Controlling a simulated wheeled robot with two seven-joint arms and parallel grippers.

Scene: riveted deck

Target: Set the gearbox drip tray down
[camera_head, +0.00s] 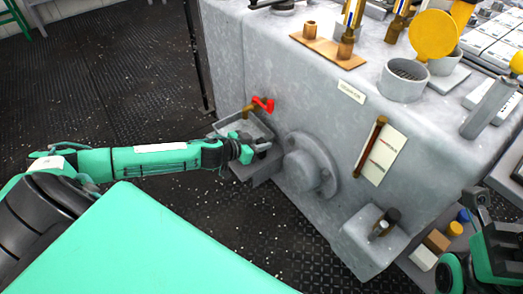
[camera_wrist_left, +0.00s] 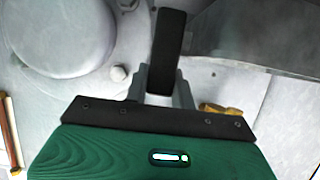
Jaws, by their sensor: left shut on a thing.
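The gearbox drip tray (camera_head: 229,128) is a shallow grey metal pan at the left side of the big grey gearbox housing, below a brass tap (camera_head: 249,112) with a red handle (camera_head: 263,104). My left gripper (camera_head: 262,146) is shut on the tray at its near right edge. The brass tap also shows there (camera_wrist_left: 218,108). My right gripper (camera_head: 470,235) is partly in view at the lower right.
A round bolted flange (camera_head: 310,165) sits right beside my left gripper. A sight gauge (camera_head: 371,148) and a small block with a plug (camera_head: 375,230) are farther right. Brass fittings and cups crowd the housing top. The dark riveted deck (camera_head: 110,75) at left is clear.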

